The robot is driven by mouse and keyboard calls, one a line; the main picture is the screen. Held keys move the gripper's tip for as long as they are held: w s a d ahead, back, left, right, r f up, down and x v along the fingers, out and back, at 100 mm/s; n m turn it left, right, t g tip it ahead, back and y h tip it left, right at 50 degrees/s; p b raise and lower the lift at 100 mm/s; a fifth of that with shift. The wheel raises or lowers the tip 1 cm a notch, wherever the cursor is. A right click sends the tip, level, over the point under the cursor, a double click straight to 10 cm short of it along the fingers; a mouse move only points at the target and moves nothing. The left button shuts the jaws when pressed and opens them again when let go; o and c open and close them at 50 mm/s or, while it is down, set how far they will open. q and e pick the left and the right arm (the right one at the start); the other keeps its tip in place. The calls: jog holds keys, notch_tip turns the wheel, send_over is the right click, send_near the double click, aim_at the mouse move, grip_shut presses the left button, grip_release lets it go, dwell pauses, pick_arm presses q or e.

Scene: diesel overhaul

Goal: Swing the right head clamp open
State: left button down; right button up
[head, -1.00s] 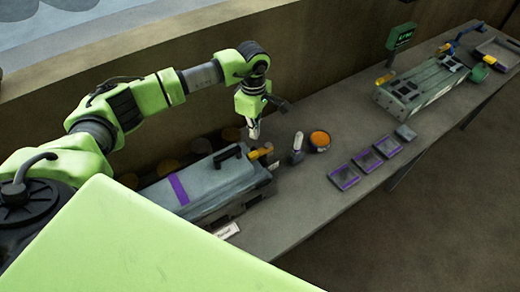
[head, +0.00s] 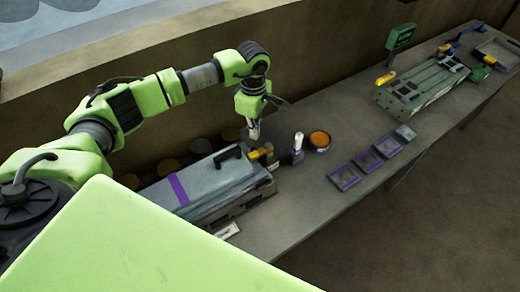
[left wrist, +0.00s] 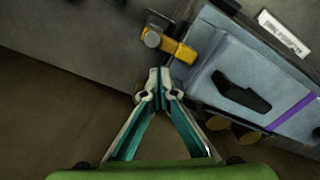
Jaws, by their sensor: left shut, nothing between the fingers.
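The yellow clamp (head: 262,152) sits at the right end of the grey cylinder head (head: 225,180), which has a black handle and a purple stripe. In the left wrist view the yellow clamp (left wrist: 172,44) lies just beyond the fingertips, and the grey head (left wrist: 245,75) is to the right. My left gripper (head: 254,135) points down beside the clamp, on its wall side. In the left wrist view its fingertips (left wrist: 158,80) are together with nothing between them. I cannot tell whether they touch the clamp. My right gripper is not in view.
A bottle (head: 298,146) and a pot of orange contents (head: 320,140) stand right of the clamp. Several purple-edged trays (head: 345,178) lie farther right on the bench. A green-grey fixture (head: 425,88) stands at the far end. Bare bench (head: 290,205) lies in front of the bottle.

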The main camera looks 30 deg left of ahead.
aim_at(260, 152)
pick_arm(q)
jog(key=shift+f, duration=0.15)
jog(key=shift+f+b, duration=2.5)
jog(key=shift+f, duration=0.15)
jog(key=shift+r, duration=0.25)
jog(key=shift+s+d, duration=0.1)
jog(key=shift+d, duration=0.1)
